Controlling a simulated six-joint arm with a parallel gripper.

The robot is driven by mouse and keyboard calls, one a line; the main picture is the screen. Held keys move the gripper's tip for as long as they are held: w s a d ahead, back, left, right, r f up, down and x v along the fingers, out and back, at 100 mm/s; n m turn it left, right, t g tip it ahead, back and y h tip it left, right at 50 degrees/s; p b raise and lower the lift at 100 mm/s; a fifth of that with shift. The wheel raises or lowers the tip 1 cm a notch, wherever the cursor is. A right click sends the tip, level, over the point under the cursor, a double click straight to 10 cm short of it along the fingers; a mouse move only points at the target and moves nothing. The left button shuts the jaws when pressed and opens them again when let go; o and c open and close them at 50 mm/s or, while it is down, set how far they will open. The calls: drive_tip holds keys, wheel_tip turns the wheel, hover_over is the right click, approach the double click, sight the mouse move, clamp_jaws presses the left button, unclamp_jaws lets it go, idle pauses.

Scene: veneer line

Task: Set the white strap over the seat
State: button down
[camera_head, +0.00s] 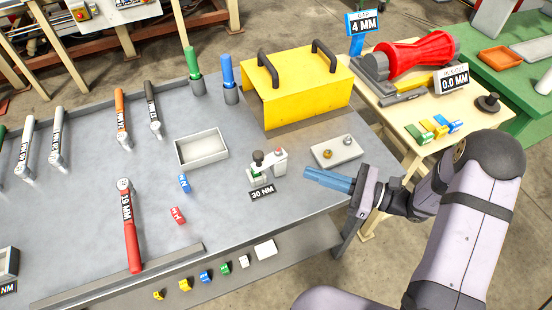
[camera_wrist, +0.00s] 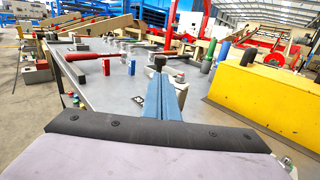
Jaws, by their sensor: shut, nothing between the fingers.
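A small white piece (camera_head: 243,261) lies in a row of small coloured pieces on the shelf below the bench front. A larger white block (camera_head: 265,249) lies to its right; I cannot tell for certain which of them is the strap. No seat is clearly identifiable. A small fixture (camera_head: 257,172) with a dark knob and a white body stands on the bench behind the 30 NM label. My gripper (camera_head: 307,173) has blue fingers, shut and empty, above the bench's right edge, pointing left toward the fixture. In the wrist view, the shut fingers (camera_wrist: 159,78) partly hide things beyond them.
A yellow cover (camera_head: 297,90) with black handles stands behind the gripper. A white tray (camera_head: 202,148), wrenches, and red (camera_head: 177,216) and blue (camera_head: 184,183) blocks occupy the grey bench (camera_head: 85,225). A side table stands right.

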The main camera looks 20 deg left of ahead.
drive_tip(key=p, duration=0.4)
approach(269, 155)
drive_tip(key=s+a+r, duration=0.4)
drive_tip(key=a, duration=0.1)
drive_tip(key=shift+s+a+f+p, duration=0.1)
drive_tip(key=shift+a+p, duration=0.25)
drive_tip(key=shift+a, duration=0.3)
drive_tip(key=shift+a+r+b, duration=0.2)
drive_tip(key=shift+a+b, duration=0.6)
drive_tip(key=shift+b, duration=0.2)
drive_tip(key=shift+d, duration=0.15)
